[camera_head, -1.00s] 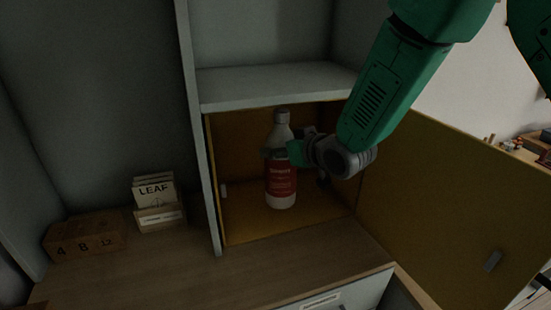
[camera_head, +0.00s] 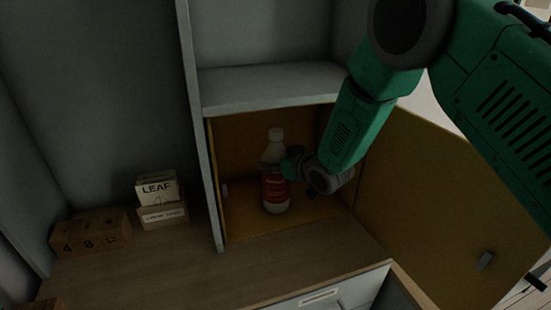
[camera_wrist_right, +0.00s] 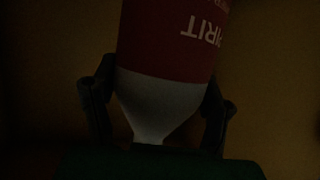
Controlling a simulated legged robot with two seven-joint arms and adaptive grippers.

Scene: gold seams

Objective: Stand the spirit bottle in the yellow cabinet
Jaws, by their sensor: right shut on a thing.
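The spirit bottle (camera_head: 275,192), white with a red label, is upright inside the yellow cabinet (camera_head: 237,150). Its base appears at or just above the cabinet floor; I cannot tell if it touches. My right gripper (camera_head: 278,168) is shut on the bottle's upper part, coming in from the right. In the right wrist view the bottle (camera_wrist_right: 175,45) shows its label upside down, and the fingers of the right gripper (camera_wrist_right: 155,105) lie on both sides of its shoulder. My left gripper is not in view.
The yellow door (camera_head: 420,210) stands open at the right. A grey shelf (camera_head: 270,88) is above the cabinet opening. On the wooden counter (camera_head: 150,265) at left are a LEAF card box (camera_head: 160,200) and a numbered wooden block (camera_head: 90,233). A drawer (camera_head: 345,292) is open in front.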

